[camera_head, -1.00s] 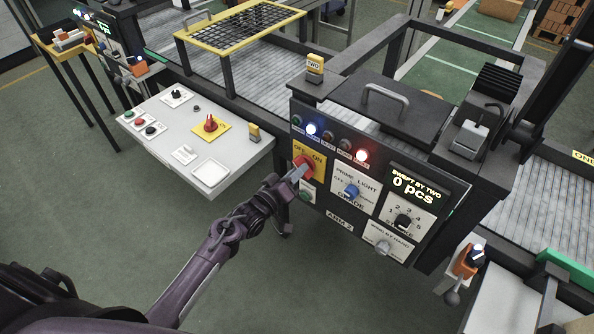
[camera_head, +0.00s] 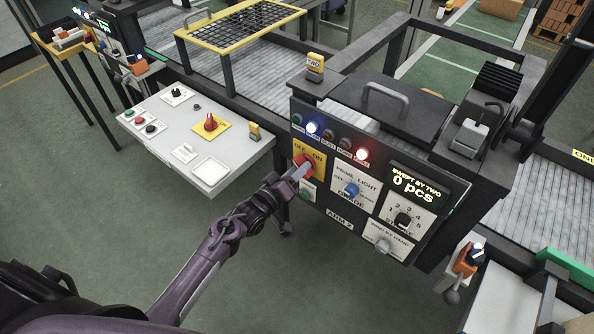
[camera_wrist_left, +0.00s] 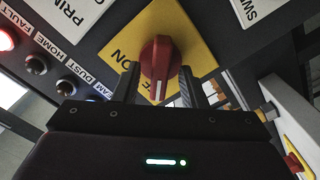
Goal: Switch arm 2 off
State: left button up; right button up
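The arm 2 panel (camera_head: 339,226) is dark and carries a yellow OFF/ON plate (camera_head: 318,172) with a red rotary switch (camera_head: 303,160). In the left wrist view the red switch (camera_wrist_left: 160,62) stands in front of its yellow plate (camera_wrist_left: 195,35), its white mark pointing down in the picture. The label ON shows left of it; OFF is hidden there. My left gripper (camera_head: 297,174) is at the switch. In the left wrist view its fingers (camera_wrist_left: 160,85) stand one on each side of the switch, seemingly with small gaps. My right gripper is not in view.
Beside the switch are a blue knob (camera_head: 351,189), a stroke dial (camera_head: 403,221) and a green button (camera_head: 306,196). A blue lamp (camera_head: 312,128) and a red lamp (camera_head: 362,154) are lit. A white console (camera_head: 165,115) with another red switch (camera_head: 210,123) stands left.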

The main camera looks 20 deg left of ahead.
pick_arm(q)
jog(key=b+v, duration=0.1)
jog(key=v, duration=0.6)
jog(key=shift+s+a, duration=0.15)
jog(key=shift+s, duration=0.2)
jog(key=s+f+m+g+y, duration=0.1)
jog(key=s+f+g, duration=0.3)
jog(key=f, duration=0.6)
jog(key=s+a+f+m+g+y, duration=0.1)
jog(key=s+f+y, duration=0.1)
jog(key=s+f, duration=0.6)
jog(key=s+f+m+g+y, duration=0.1)
jog(key=s+f+g, duration=0.15)
jog(key=f, duration=0.95)
jog(key=s+f+m+g, duration=0.1)
jog(key=s+f, duration=0.3)
jog(key=s, duration=0.5)
jog(key=s+f+m+g+y, duration=0.1)
jog(key=s+f+g, duration=0.3)
jog(key=s, duration=0.5)
jog(key=s+a+f+m+g+y+b, duration=0.1)
jog(key=s+f+m+g, duration=0.1)
jog(key=s+f, duration=0.4)
jog(key=s+g, duration=0.1)
jog(key=s, duration=0.2)
jog(key=shift+s+f+m, duration=0.2)
jog(key=shift+f+m, duration=0.05)
jog(key=shift+m, duration=0.05)
